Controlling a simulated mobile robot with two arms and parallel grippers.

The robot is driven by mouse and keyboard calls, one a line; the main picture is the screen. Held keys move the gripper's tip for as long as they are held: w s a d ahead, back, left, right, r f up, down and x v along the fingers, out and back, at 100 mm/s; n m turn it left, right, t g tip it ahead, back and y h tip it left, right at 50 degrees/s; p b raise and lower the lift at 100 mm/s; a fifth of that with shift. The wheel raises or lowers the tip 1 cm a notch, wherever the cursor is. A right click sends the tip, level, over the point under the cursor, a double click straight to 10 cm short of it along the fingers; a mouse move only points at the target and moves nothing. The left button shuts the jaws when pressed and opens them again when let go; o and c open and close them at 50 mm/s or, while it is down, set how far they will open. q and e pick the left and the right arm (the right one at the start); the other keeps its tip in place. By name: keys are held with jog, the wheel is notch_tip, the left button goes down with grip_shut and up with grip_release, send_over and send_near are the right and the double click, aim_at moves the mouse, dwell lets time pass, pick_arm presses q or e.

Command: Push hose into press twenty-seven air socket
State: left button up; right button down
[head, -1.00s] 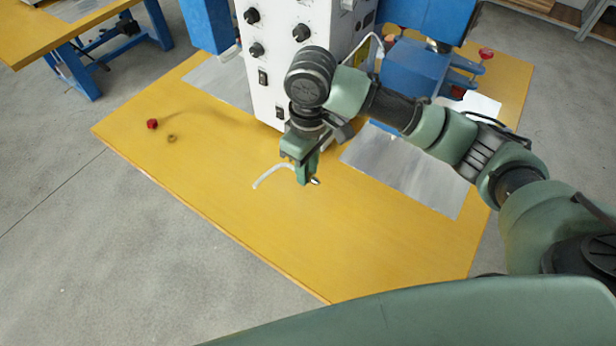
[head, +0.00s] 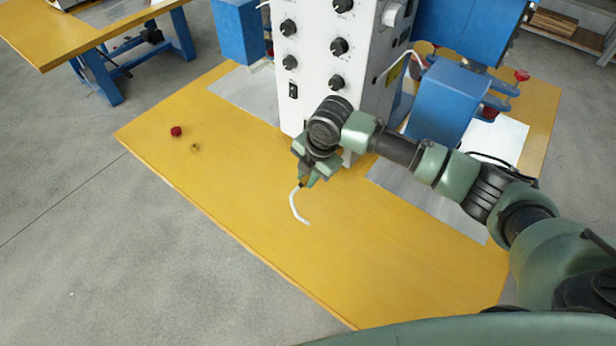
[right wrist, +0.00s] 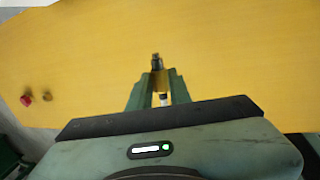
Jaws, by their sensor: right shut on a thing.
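My right gripper (head: 305,180) is shut on a short white hose (head: 294,205), above the yellow table in front of the white control box. The hose's free part curves down and towards the front of the table. In the right wrist view my right gripper (right wrist: 156,78) has a small fitting with a dark metal tip (right wrist: 155,60) between its fingers, and a bit of white hose (right wrist: 164,99) shows behind it. The press's white control box (head: 335,70) carries black knobs and a switch. I cannot pick out the air socket. My left gripper is not in view.
A red knob (head: 176,131) and a small brass-coloured piece (head: 195,147) lie on the table (head: 240,190) at the left. Blue press parts (head: 455,95) stand right of the box. Grey plates (head: 250,92) lie beside it. The table's front is clear.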

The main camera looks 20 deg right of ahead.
jog(key=shift+w+d+f+n, duration=0.1)
jog(key=shift+w+f+n, duration=0.1)
jog(key=shift+n, duration=0.1)
jog(key=shift+w+d+f+b, duration=0.1)
jog(key=shift+w+d+b, duration=0.35)
jog(key=shift+d+b, duration=0.25)
jog(key=shift+w+d+b, duration=1)
jog(key=shift+d, duration=0.25)
jog(key=shift+r+p, duration=0.25)
jog(key=shift+p, duration=0.15)
jog(key=shift+w+d, duration=0.35)
jog(key=shift+d, duration=0.05)
jog(key=shift+p, duration=0.6)
jog(key=shift+w+d, duration=0.3)
jog(key=shift+d, duration=0.15)
dwell(0.9)
jog(key=c, duration=1.2)
grip_release()
